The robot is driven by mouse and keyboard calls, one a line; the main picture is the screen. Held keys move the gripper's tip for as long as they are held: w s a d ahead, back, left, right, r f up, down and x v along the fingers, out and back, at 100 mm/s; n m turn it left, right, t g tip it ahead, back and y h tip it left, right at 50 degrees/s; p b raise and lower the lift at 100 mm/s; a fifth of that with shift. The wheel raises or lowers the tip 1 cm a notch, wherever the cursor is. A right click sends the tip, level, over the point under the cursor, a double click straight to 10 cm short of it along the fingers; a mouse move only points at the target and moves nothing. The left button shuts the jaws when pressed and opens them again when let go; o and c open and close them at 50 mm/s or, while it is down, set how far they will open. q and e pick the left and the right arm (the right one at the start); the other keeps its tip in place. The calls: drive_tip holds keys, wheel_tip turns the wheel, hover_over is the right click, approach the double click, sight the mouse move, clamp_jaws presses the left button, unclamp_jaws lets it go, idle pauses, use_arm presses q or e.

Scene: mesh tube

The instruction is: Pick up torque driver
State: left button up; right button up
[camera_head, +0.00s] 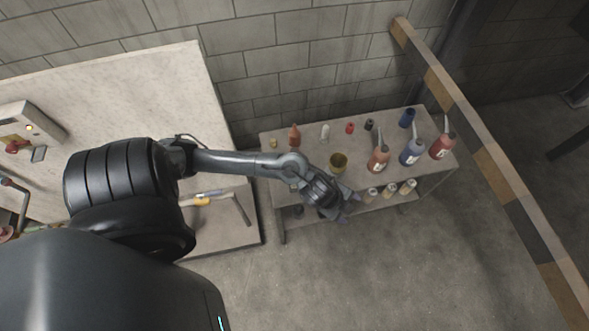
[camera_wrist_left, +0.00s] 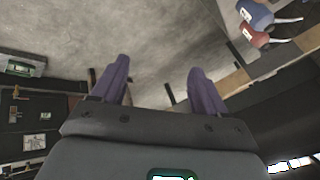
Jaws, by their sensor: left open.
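My left gripper (camera_head: 347,207) is at the end of the arm that reaches over the front edge of the shelf table in the head view. I cannot clearly pick out a torque driver. A yellow-handled tool (camera_head: 201,201) lies on the left workbench (camera_head: 130,95), partly beside my arm and well left of the gripper; I cannot tell whether it is the driver. My right gripper is not in view.
A striped barrier beam (camera_head: 470,130) runs along the right. The floor (camera_head: 390,270) in front is clear.

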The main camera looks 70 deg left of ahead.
use_arm(q)
drive_tip(key=w+a+f+m+g+b, duration=0.15)
drive_tip(key=a+f+b, duration=0.25)
drive_tip(key=a+f, duration=0.5)
wheel_tip(320, 180, up, 4)
drive_tip(key=r+g+y+b, duration=0.1)
drive_tip(key=g+b, duration=0.4)
hover_over(295, 148)
drive_tip(key=d, duration=0.2)
drive_tip(key=shift+w+a+f+n, duration=0.15)
drive_tip(key=shift+f+n, duration=0.1)
drive_tip(key=shift+n, duration=0.2)
drive_tip(key=f, duration=0.1)
drive_tip(key=f+b, duration=0.1)
drive_tip(key=f, duration=0.2)
drive_tip(key=shift+s+a+f+b, duration=0.1)
drive_tip(key=shift+s+a+b, duration=0.2)
drive_tip(key=shift+s+a, duration=0.05)
drive_tip(key=shift+s+f, duration=0.2)
drive_tip(key=shift+f, duration=2.7)
drive_tip(key=c, duration=1.1)
drive_tip(key=shift+r, duration=0.1)
drive_tip(key=shift+c, duration=0.7)
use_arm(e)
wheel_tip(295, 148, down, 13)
use_arm(q)
drive_tip(key=shift+r, duration=0.1)
